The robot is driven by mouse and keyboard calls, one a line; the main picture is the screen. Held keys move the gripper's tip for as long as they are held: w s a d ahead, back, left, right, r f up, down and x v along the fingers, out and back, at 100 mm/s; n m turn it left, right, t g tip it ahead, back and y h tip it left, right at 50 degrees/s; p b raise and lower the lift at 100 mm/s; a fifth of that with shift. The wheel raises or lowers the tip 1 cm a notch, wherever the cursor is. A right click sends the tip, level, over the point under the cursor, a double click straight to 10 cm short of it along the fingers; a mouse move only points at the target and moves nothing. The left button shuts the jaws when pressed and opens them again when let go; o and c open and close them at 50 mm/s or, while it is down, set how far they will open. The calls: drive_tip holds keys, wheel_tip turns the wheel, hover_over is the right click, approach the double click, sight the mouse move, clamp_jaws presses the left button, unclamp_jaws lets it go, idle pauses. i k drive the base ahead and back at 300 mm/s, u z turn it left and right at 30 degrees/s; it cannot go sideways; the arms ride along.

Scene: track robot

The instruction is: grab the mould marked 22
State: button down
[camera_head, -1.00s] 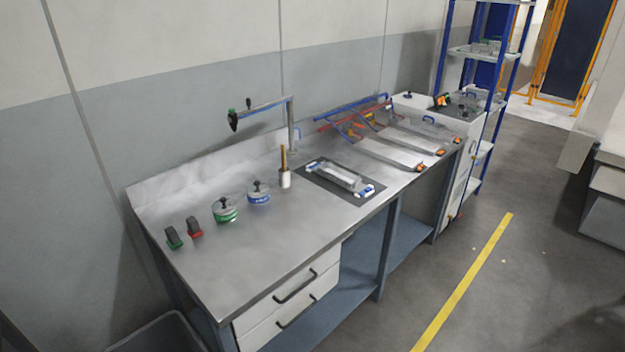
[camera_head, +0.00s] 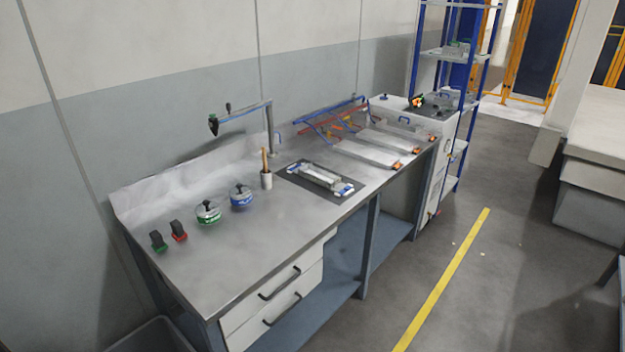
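A metal mould (camera_head: 321,177) with pale blocks at its ends lies on a dark mat (camera_head: 293,171) on the steel workbench. Another grey metal piece with a blue handle (camera_head: 404,121) sits at the far end, by the white cabinet. I cannot read a number 22 on either one. Small greyish items (camera_head: 459,47) stand on a shelf of the blue rack, too small to identify. My gripper is not in view.
A blue rack (camera_head: 415,50) stands behind. Floor (camera_head: 500,270) lies open at right.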

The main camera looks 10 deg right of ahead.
sight(326, 178)
drive_tip(key=z, duration=0.05)
drive_tip(key=i, duration=1)
drive_tip(key=z, duration=0.1)
drive_tip(key=k, duration=0.65)
drive_tip(key=u, duration=2.55)
